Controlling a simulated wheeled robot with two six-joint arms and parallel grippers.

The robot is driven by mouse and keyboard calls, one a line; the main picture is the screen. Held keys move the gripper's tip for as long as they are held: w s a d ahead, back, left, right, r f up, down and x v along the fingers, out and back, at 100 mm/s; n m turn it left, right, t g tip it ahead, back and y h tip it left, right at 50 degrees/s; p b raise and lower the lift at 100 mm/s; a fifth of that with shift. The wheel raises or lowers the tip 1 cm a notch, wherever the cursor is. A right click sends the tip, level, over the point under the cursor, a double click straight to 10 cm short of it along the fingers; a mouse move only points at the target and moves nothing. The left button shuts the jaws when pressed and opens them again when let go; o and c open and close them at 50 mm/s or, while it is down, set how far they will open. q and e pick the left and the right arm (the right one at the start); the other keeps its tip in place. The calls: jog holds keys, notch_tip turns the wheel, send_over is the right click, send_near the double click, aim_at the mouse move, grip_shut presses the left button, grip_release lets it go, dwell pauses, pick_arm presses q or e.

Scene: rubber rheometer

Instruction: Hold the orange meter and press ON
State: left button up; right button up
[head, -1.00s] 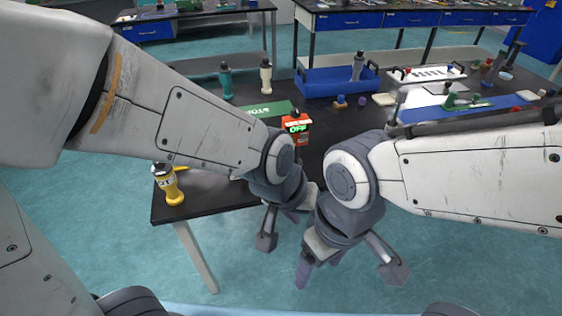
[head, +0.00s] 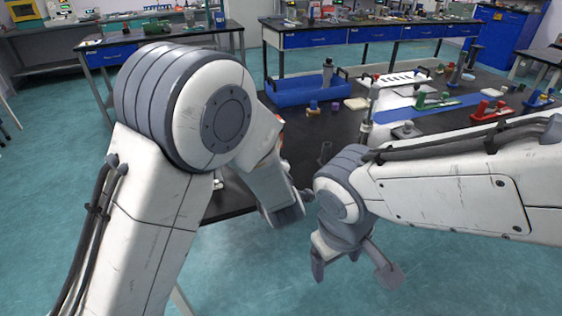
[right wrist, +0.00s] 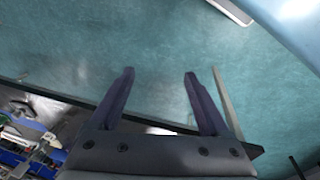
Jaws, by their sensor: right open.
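The orange meter is mostly or wholly hidden behind my left arm in the head view. Only a thin orange-red sliver shows at that arm's right edge, and I cannot tell whether it is the meter. The display and ON button are not visible. My left arm reaches down over the near table edge, and its gripper fingers are hidden. My right gripper (head: 353,275) is open and empty, in front of the near table edge, fingers pointing down. In the right wrist view the right gripper (right wrist: 160,73) has its two fingers apart, with floor between and beyond them.
A blue tray (head: 282,96) with a grey bottle (head: 327,73) stands further back on the black table. A blue mat (head: 452,106) and several small coloured items lie to the right. Open floor (head: 400,300) lies in front of the table.

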jog(key=w+r+t+y, duration=0.2)
jog(key=w+r+t, duration=0.15)
jog(key=w, duration=0.85)
jog(key=w+a+r+t+y, duration=0.1)
jog(key=w+r+t+y, duration=0.2)
jog(key=w, duration=0.9)
jog(key=w+r+t+y, duration=0.2)
jog(key=w+t, duration=0.3)
jog(key=w, duration=0.7)
jog(key=w+a+f+n+g+y, duration=0.1)
jog(key=f, duration=0.4)
jog(key=w+a+f+n+g+y, duration=0.1)
jog(key=a+f+n, duration=0.1)
jog(key=f, duration=0.4)
jog(key=w+a+f+n+g+y, duration=0.1)
jog(key=a+f, duration=0.1)
jog(key=f, duration=0.4)
jog(key=shift+w+g+y, duration=0.35)
jog(key=shift+w+y, duration=0.05)
jog(key=shift+w+a+f, duration=0.25)
jog(key=shift+a+f, duration=0.15)
jog(key=shift+a, duration=0.05)
jog(key=x, duration=0.9)
jog(key=shift+w+a+f, duration=0.1)
jog(key=shift+w, duration=0.05)
jog(key=shift+c, duration=0.3)
